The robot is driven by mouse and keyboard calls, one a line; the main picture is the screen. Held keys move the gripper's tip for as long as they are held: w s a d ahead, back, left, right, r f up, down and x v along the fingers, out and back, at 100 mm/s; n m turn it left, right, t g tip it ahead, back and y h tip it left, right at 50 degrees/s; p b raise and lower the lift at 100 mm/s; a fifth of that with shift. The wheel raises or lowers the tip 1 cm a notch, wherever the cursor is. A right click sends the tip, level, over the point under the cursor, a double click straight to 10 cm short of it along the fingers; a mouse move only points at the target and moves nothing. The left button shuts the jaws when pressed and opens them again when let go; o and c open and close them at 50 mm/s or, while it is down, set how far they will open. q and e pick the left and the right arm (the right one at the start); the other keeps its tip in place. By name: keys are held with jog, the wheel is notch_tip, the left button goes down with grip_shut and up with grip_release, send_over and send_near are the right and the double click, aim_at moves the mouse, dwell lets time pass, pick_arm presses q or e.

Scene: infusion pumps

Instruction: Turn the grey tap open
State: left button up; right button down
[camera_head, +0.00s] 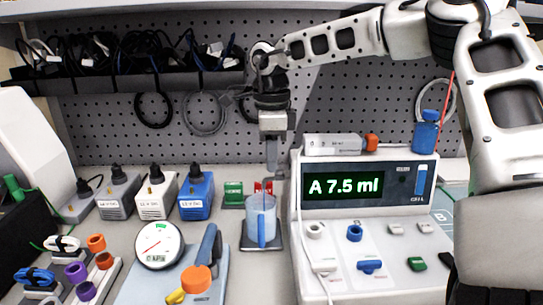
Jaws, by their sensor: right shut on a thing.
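My right gripper (270,186) points down at the rim of a clear jug (260,225) with a blue upright part. The jug stands on a dark square plate, and the gripper appears shut on its rim; the fingertips are small and hard to see. A white infusion pump (368,206) to the right reads "A 7.5 ml". Small taps or knobs sit on its front: white, blue, pale grey (396,228) and green. I cannot tell which one is the grey tap. My left gripper is not in view.
A round gauge (158,245) and a board with a blue lever (208,246) are in front left. A blue bottle (426,131) is on the pump's top right. Red and green blocks are behind the jug.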

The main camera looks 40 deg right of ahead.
jog(key=c, duration=1.8)
grip_release()
notch_tip(320, 180, up, 16)
jog(key=shift+r, duration=0.1)
